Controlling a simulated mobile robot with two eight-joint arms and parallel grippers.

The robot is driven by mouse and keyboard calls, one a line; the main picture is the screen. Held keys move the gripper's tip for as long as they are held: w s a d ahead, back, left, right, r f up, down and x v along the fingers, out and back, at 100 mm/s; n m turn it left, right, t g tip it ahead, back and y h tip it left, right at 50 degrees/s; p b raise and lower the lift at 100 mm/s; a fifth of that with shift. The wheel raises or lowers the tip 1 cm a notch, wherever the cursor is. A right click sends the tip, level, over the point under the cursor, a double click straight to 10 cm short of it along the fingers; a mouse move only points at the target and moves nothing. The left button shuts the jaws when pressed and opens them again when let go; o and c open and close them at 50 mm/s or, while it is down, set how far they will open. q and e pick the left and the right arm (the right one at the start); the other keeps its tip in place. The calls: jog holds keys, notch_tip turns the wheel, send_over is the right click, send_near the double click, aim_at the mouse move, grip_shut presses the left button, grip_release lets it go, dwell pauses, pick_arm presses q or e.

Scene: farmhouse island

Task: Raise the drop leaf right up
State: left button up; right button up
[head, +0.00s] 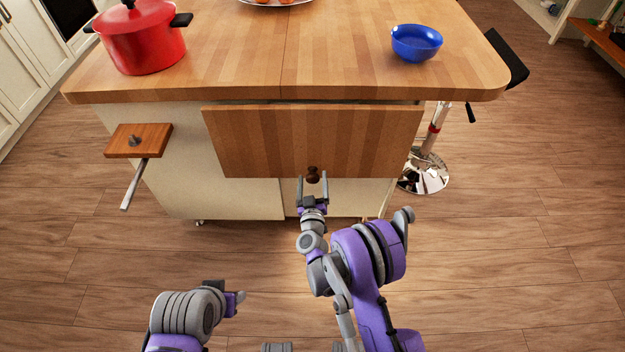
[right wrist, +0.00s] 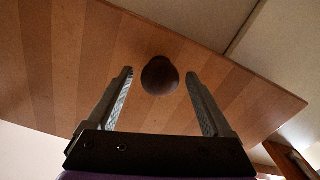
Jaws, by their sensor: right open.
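The drop leaf (head: 312,138) is a striped wooden panel hanging down from the front edge of the island top. It also fills much of the right wrist view (right wrist: 100,60). A dark brown round knob (head: 313,174) sits near its lower edge, and the knob shows between the finger ends in the right wrist view (right wrist: 159,76). My right gripper (head: 313,180) is open, with its two fingers on either side of the knob; I cannot tell whether they touch it. My left arm shows at the bottom left, low over the floor, and its fingers are not clearly visible.
The wooden island top (head: 340,50) carries a red pot (head: 143,38) and a blue bowl (head: 416,43). A stool (head: 424,172) stands at the right. The floor in front is clear.

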jog(key=shift+w, duration=0.15)
grip_shut()
dwell(0.4)
